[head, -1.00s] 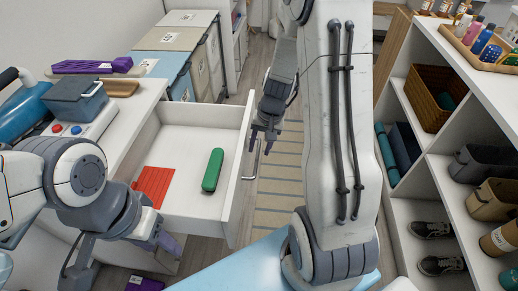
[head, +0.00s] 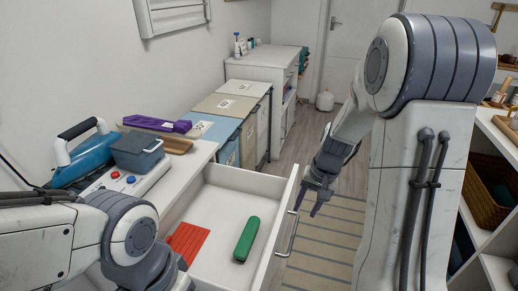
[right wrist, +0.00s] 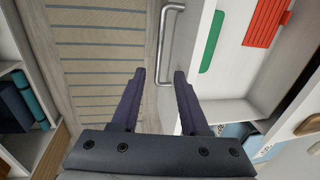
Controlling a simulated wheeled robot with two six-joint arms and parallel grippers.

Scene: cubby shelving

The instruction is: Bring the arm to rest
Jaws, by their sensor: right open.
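My right gripper (head: 309,204) is open and empty. It hangs over the floor just outside the front of the open drawer (head: 280,244), near the drawer's metal handle (head: 291,234). In the right wrist view, its two fingers (right wrist: 160,76) are spread with nothing between them, and the handle (right wrist: 163,45) lies beyond the tips; I see no grip on it. In the drawer lie a red slatted piece (head: 187,242) and a green rounded object (head: 246,239). My left arm comes in at lower left; its gripper is out of sight.
A counter at left holds a grey-lidded box (head: 137,150), a blue appliance (head: 82,153) and a purple item (head: 156,125). Lidded bins (head: 225,105) stand behind. Open cubby shelving (head: 500,240) is at right. A striped rug (head: 335,240) covers the floor between.

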